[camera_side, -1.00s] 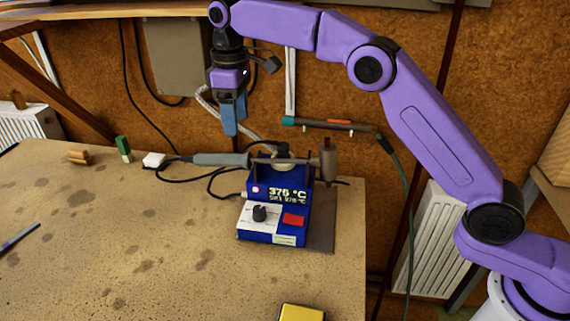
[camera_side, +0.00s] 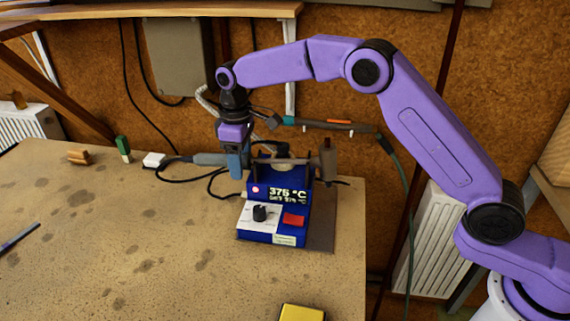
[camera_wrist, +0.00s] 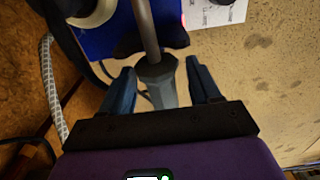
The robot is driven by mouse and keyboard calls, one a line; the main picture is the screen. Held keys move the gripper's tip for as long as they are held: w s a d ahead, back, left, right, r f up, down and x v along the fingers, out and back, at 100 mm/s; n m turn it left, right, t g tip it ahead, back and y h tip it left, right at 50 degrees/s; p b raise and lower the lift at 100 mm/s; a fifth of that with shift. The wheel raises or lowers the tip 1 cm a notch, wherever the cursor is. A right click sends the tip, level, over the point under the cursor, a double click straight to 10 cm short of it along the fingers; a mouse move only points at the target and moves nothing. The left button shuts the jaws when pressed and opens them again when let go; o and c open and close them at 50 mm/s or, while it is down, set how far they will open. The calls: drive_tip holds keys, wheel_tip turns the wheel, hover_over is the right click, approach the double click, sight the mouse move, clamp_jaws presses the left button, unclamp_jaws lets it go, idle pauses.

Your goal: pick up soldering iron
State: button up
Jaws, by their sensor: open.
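The soldering iron (camera_side: 208,159) has a grey handle and a thin metal shaft. It rests across the top of the blue soldering station (camera_side: 272,222), with its handle out to the left. My gripper (camera_side: 235,172) is at the handle, just left of the station. In the wrist view the grey handle (camera_wrist: 157,82) lies between the two blue fingers of my gripper (camera_wrist: 160,88). The fingers are open, with a gap on both sides of the handle. In the side view my gripper hides part of the handle.
A white block (camera_side: 154,160), a green-and-white block (camera_side: 123,147) and brown pieces (camera_side: 78,157) lie at the back left. A yellow item (camera_side: 302,313) is at the front edge. Dark cables run behind the station. The stained bench (camera_side: 130,235) is mostly clear in front.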

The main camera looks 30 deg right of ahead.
drive_tip(key=shift+f, duration=0.85)
drive_tip(key=shift+r, duration=0.1)
clamp_jaws()
